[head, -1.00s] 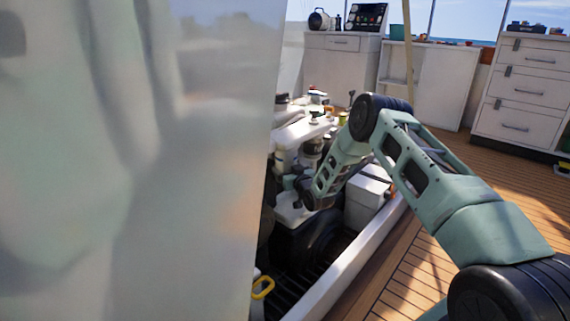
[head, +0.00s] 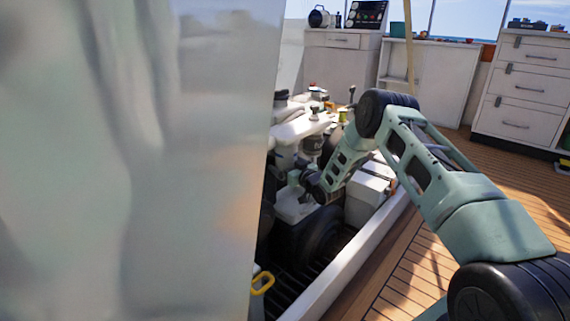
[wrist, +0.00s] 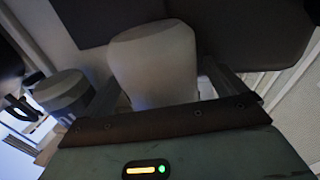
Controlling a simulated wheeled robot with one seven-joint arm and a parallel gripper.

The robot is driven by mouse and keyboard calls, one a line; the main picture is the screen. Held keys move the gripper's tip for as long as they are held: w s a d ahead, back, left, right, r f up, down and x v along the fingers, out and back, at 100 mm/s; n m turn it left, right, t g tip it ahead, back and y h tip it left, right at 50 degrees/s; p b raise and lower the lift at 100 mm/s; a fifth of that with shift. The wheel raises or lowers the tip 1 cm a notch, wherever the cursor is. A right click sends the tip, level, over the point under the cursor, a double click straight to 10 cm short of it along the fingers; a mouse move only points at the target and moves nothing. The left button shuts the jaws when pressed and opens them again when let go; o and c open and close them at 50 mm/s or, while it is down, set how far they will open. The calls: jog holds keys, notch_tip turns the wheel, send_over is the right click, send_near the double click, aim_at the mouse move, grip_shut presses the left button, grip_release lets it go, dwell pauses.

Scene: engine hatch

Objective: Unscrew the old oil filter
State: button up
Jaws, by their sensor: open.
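A pale grey, slightly tapered cylinder (wrist: 152,65), which looks like the old oil filter, stands between the fingers of my gripper (wrist: 160,84) in the wrist view. The jaws are open, with one finger on either side of it. I cannot tell whether either finger touches it. Its lower end is hidden behind the gripper's front edge. In the head view my gripper (head: 297,179) is low in the engine bay at the end of my arm, mostly hidden. I cannot make out the filter there for sure.
Another grey capped cylinder (wrist: 64,92) stands left of the gripper in the wrist view. Engine parts (head: 300,125) crowd the hatch, beside a white box (head: 368,190) and the white hatch rim (head: 345,265). A large pale panel (head: 130,160) blocks the left. Wooden deck lies right.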

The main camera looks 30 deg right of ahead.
jog(key=shift+d+n+g+y+b, duration=0.1)
jog(key=shift+n+g+y+b, duration=0.4)
jog(key=shift+n+y, duration=0.7)
jog(key=shift+n+g+y+b, duration=0.4)
jog(key=shift+n+y+b, duration=0.25)
jog(key=shift+y, duration=0.95)
jog(key=shift+w+d+f+n+g+y+b, duration=0.1)
jog(key=shift+f+n+g+y+b, duration=0.15)
jog(key=shift+n+g+y+b, duration=0.7)
jog(key=shift+r+n+g+y+b, duration=0.3)
jog(key=shift+n+y, duration=0.2)
jog(key=shift+y, duration=0.35)
jog(key=c, duration=1.4)
jog(key=shift+r+m+t+h+p, duration=0.25)
jog(key=shift+m+t+h+p, duration=0.3)
jog(key=shift+p, duration=0.45)
jog(key=shift+c, duration=0.2)
jog(key=shift+a+m+h+p, duration=0.2)
jog(key=shift+m+h+p, duration=0.05)
jog(key=shift+h+p, duration=0.2)
jog(key=shift+m+t+h, duration=0.4)
jog(key=shift+t, duration=0.1)
jog(key=shift+f+h+p, duration=0.3)
jog(key=shift+h, duration=0.1)
